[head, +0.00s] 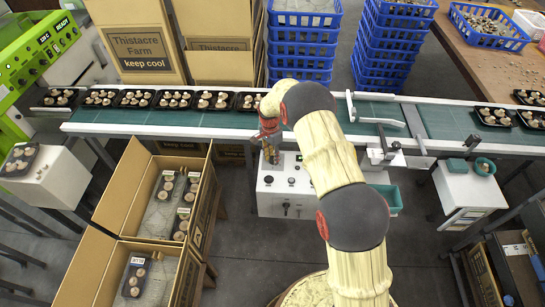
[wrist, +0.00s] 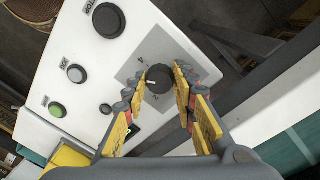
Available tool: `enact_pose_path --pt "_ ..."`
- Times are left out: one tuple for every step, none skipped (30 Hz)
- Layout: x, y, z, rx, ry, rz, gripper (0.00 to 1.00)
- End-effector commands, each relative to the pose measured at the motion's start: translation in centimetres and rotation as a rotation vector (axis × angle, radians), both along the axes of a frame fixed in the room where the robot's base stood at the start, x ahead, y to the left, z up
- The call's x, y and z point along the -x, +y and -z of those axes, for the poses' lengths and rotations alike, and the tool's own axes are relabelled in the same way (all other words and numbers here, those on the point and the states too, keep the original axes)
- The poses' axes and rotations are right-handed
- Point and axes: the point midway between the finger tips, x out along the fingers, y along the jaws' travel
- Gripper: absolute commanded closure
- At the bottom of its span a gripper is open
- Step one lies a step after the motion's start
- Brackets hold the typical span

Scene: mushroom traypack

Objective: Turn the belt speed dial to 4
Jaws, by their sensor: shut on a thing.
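The belt speed dial (wrist: 159,77) is a dark round knob on a grey plate (wrist: 136,66) on the white control box (head: 285,196). In the wrist view my gripper (wrist: 163,80) has its yellow-padded fingers on either side of the dial and is shut on it. A short white mark on the dial points toward the left of the picture. In the head view my gripper (head: 270,148) is at the box's top, and the dial is hidden.
Beside the dial are a black button (wrist: 108,20), a grey button (wrist: 77,73) and a green button (wrist: 57,109). The conveyor belt (head: 220,117) with mushroom trays runs behind the box. Open cartons (head: 130,190) stand left; a teal bin (head: 388,198) sits right.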

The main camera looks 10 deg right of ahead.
Motion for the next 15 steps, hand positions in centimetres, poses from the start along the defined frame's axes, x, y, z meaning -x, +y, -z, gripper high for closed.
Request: enact_pose_path --pt "-0.10 0.01 -0.10 0.000 -0.002 0.044 0.98" --pt "-0.11 0.01 -0.09 0.000 -0.002 0.072 0.98" --pt "-0.13 0.01 -0.10 -0.001 -0.002 0.110 0.98" --pt "-0.13 0.00 -0.09 -0.001 -0.002 0.137 0.98" --pt "-0.14 0.00 -0.09 -0.001 -0.002 0.165 0.98" --pt "-0.16 0.01 -0.09 -0.001 -0.002 0.201 0.98" --pt "-0.17 0.01 -0.09 -0.001 -0.002 0.228 0.98" --pt "-0.17 0.01 -0.09 -0.001 -0.002 0.254 0.98" --pt "-0.18 0.00 -0.09 -0.001 -0.002 0.287 0.98" --pt "-0.20 0.00 -0.09 0.000 -0.002 0.311 0.98" --pt "-0.20 -0.01 -0.09 -0.001 -0.002 0.334 0.98" --pt "-0.22 -0.02 -0.09 -0.001 -0.002 0.364 0.98" --pt "-0.22 -0.04 -0.09 -0.001 -0.002 0.384 0.98" --pt "-0.23 -0.04 -0.09 0.000 -0.002 0.404 0.98" --pt "-0.24 -0.05 -0.09 -0.001 -0.002 0.429 0.98"
